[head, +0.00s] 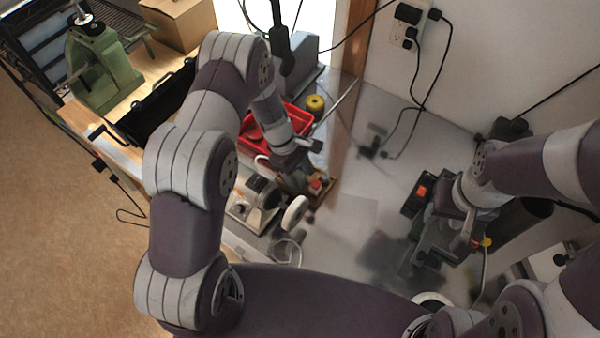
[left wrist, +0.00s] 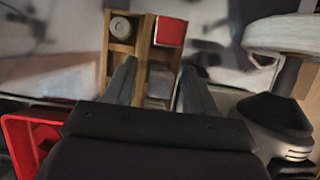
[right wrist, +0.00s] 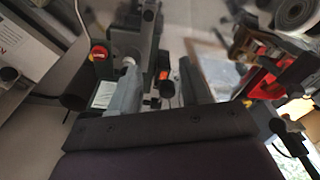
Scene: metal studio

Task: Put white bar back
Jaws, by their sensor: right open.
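My left gripper (head: 300,168) points down over a small wooden holder (head: 318,198) on the metal table. In the left wrist view the left gripper (left wrist: 159,68) has its fingers apart. Between and beyond them is the holder (left wrist: 103,62), with a grey round piece (left wrist: 120,27), a red block (left wrist: 171,31) and a pale grey block (left wrist: 160,82) in its compartments. I cannot tell whether that pale block is the white bar. My right gripper (right wrist: 158,70) is open, near dark machinery at the right of the table; nothing shows clearly held in it.
A red bin (head: 255,135) stands behind the left gripper. A grinder with a white wheel (head: 294,214) stands close in front. A yellow roll (head: 315,103) is behind. The middle tabletop (head: 350,215) is clear.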

